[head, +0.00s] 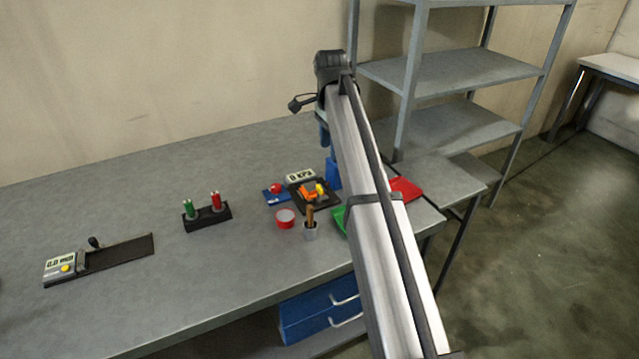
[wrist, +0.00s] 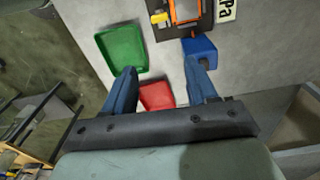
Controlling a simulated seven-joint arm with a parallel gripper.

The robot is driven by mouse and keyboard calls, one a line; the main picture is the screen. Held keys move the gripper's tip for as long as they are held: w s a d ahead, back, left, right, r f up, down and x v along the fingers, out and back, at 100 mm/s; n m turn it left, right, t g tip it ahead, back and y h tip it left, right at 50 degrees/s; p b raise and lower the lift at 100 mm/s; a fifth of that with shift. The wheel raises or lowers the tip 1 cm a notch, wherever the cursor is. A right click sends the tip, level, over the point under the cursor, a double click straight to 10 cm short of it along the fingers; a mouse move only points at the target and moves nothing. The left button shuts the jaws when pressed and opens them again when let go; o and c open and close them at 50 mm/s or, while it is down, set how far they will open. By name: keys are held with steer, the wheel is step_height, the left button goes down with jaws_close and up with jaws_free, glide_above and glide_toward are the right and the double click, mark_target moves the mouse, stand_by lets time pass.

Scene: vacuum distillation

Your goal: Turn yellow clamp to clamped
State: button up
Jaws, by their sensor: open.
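The yellow clamp (head: 320,188) is a small yellow part beside an orange frame (head: 308,192) on a dark plate (head: 322,207). In the wrist view the yellow clamp (wrist: 159,17) shows at the top edge, left of the orange frame (wrist: 186,10). Whether it is clamped cannot be told. My gripper (wrist: 160,60) is open and empty, its blue fingers pointing down. It is above the table, apart from the clamp. In the head view my arm hides much of my gripper (head: 324,132).
A blue box (wrist: 203,47) is close to the right finger. A green tray (wrist: 122,50) and a red tray (wrist: 157,96) lie nearby. Metal shelves (head: 450,70) rise behind.

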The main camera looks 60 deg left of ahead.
mark_target(319, 187)
steer(key=shift+n, duration=0.3)
steer(key=s+f, duration=0.1)
steer(key=f, duration=0.3)
steer(key=s+f, duration=0.1)
steer(key=f, duration=0.3)
steer(key=s+f, duration=0.1)
steer(key=f, duration=0.3)
steer(key=shift+a+f, duration=0.2)
steer(key=shift+a, duration=0.1)
steer(key=c, duration=1.1)
